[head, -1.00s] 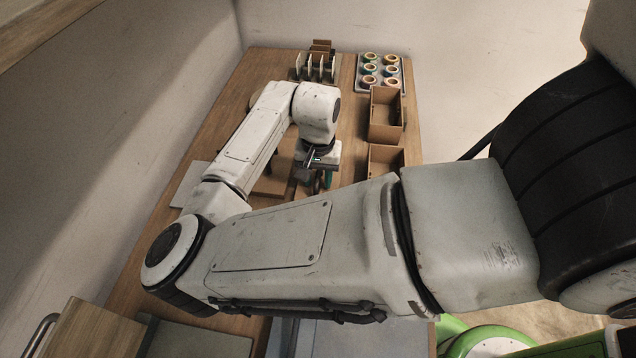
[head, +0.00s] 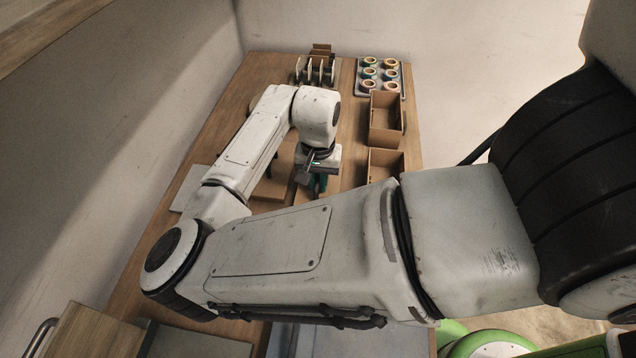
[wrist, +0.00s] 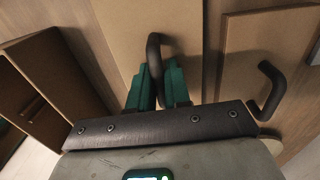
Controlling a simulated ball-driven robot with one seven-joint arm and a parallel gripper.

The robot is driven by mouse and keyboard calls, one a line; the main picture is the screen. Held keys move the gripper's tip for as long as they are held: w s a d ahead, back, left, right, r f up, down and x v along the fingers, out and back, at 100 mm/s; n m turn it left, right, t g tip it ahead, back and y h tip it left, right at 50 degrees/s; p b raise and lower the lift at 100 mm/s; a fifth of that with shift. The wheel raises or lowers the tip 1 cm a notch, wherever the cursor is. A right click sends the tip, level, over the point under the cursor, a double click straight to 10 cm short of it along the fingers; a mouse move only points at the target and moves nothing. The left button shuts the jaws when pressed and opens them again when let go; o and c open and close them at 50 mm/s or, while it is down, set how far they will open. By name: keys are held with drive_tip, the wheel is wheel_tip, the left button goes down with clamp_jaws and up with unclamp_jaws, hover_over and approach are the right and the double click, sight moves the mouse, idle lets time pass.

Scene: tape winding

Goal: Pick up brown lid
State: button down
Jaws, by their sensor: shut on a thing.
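A brown lid (wrist: 150,22) lies flat below my gripper in the wrist view, with a dark, hooked handle (wrist: 154,55) standing up from it. The green fingers of my gripper (wrist: 158,88) are on either side of this handle and shut on it. In the head view my gripper (head: 318,182) points down over the table and hides most of the lid. A second brown lid (wrist: 246,55) with its own dark handle (wrist: 270,84) lies to the right in the wrist view, apart from the gripper.
An open brown box (wrist: 45,75) stands at the left in the wrist view. In the head view, open boxes (head: 385,118) line the table's right side. A tray of tape rolls (head: 379,74) and a rack with upright plates (head: 316,70) stand at the back.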

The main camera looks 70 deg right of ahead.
drive_tip(key=shift+r, duration=0.5)
drive_tip(key=s+a+r+b, duration=0.1)
drive_tip(key=s+a+r, duration=0.2)
drive_tip(key=s+r, duration=0.9)
drive_tip(key=shift+s+a, duration=0.3)
drive_tip(key=shift+s, duration=0.45)
drive_tip(key=shift+w, duration=0.1)
